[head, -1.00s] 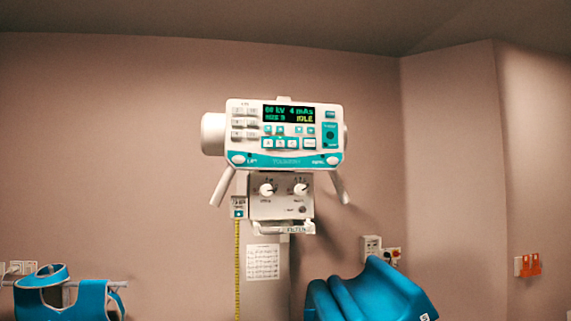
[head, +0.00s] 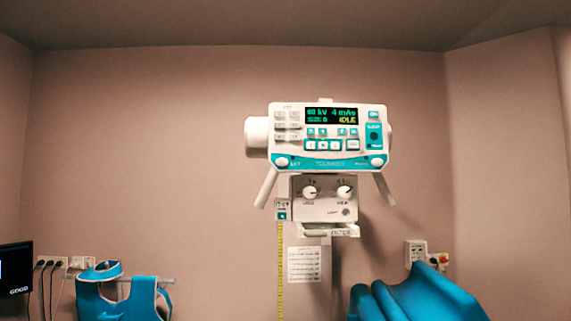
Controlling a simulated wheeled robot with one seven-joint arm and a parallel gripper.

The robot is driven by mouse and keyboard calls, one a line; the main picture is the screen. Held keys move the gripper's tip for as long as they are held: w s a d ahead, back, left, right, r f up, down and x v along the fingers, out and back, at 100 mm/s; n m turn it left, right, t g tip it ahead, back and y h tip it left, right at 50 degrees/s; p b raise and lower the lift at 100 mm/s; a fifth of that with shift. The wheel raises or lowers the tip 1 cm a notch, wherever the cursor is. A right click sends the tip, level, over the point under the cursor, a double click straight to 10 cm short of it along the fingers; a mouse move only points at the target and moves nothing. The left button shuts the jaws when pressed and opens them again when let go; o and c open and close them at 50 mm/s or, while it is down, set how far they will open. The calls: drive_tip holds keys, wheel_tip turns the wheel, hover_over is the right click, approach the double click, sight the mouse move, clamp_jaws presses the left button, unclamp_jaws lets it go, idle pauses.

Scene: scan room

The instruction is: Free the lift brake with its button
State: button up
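The X-ray tube head's control panel (head: 330,137) is a white unit with teal trim, a little right of centre in the head view. Its dark screen (head: 333,115) reads about 60 kV, 4 mAs and IDLE. Teal and pale buttons (head: 330,145) sit below the screen. A teal strip along the bottom has a round white button (head: 282,161) at its left end, with a label that may read LIFT. A matching button (head: 376,161) is at the right end, its label too blurred to read. Two handles angle down from the sides. My gripper is not in view.
Below the panel is a collimator box (head: 323,208) with two knobs. A yellow tape (head: 280,270) hangs beside it. Blue aprons hang at lower left (head: 120,295), and a blue padded thing (head: 425,295) stands lower right. A dark monitor (head: 15,272) is at the left edge.

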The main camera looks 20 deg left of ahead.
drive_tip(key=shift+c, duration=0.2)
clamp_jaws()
